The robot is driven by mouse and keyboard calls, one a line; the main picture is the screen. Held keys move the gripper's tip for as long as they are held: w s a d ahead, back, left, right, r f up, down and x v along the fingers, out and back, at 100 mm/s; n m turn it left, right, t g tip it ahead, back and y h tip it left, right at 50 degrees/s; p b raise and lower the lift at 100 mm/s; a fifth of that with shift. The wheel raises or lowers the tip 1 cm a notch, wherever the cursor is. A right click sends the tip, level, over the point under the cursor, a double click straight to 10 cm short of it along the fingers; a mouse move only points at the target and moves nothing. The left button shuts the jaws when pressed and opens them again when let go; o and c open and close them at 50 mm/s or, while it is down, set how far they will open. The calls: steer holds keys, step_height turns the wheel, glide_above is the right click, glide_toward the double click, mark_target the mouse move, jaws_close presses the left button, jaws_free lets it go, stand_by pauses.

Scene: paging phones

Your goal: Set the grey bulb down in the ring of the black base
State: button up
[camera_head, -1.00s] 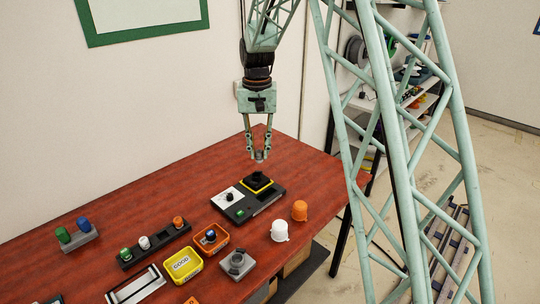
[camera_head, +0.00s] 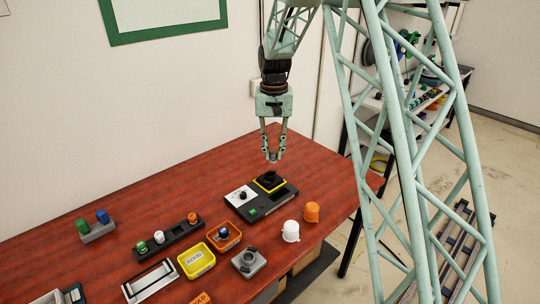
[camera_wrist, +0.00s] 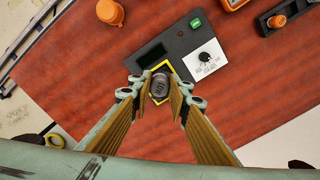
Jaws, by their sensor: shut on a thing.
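My gripper (camera_head: 274,156) is shut on the grey bulb (camera_wrist: 159,86), which sits between the fingertips in the wrist view. In the head view only a small grey bit of the bulb shows at the fingertips. The black base (camera_head: 269,178) stands on a yellow-edged square of a dark panel. The gripper hangs above it, with a visible gap in the head view. In the wrist view the bulb overlaps the yellow-edged square (camera_wrist: 171,66) and hides most of the base, so I cannot see the ring clearly.
The dark panel has a white dial plate (camera_head: 241,195) and a green button (camera_wrist: 196,23). A white dome (camera_head: 291,231) and an orange dome (camera_head: 312,212) stand to its right. Yellow (camera_head: 197,260) and orange (camera_head: 224,236) bins and a grey ringed block (camera_head: 248,262) are nearer. Red tabletop behind is clear.

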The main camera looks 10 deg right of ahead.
steer(key=n+p, duration=0.2)
steer(key=p, duration=0.4)
glide_above(270, 178)
step_height(270, 178, down, 5)
steer(key=shift+w+d+f+n+p, duration=0.15)
steer(key=shift+w+f+n+p, duration=0.15)
steer(key=shift+w+f+p, duration=0.55)
steer(key=shift+s+f, duration=0.15)
steer(key=shift+f, duration=0.15)
steer(key=shift+f+b, duration=0.35)
steer(key=shift+f, duration=0.75)
steer(key=shift+f+b, duration=1.15)
steer(key=shift+f, duration=0.1)
stand_by(1.9)
steer(key=o, duration=0.8)
steer(key=shift+o, duration=0.2)
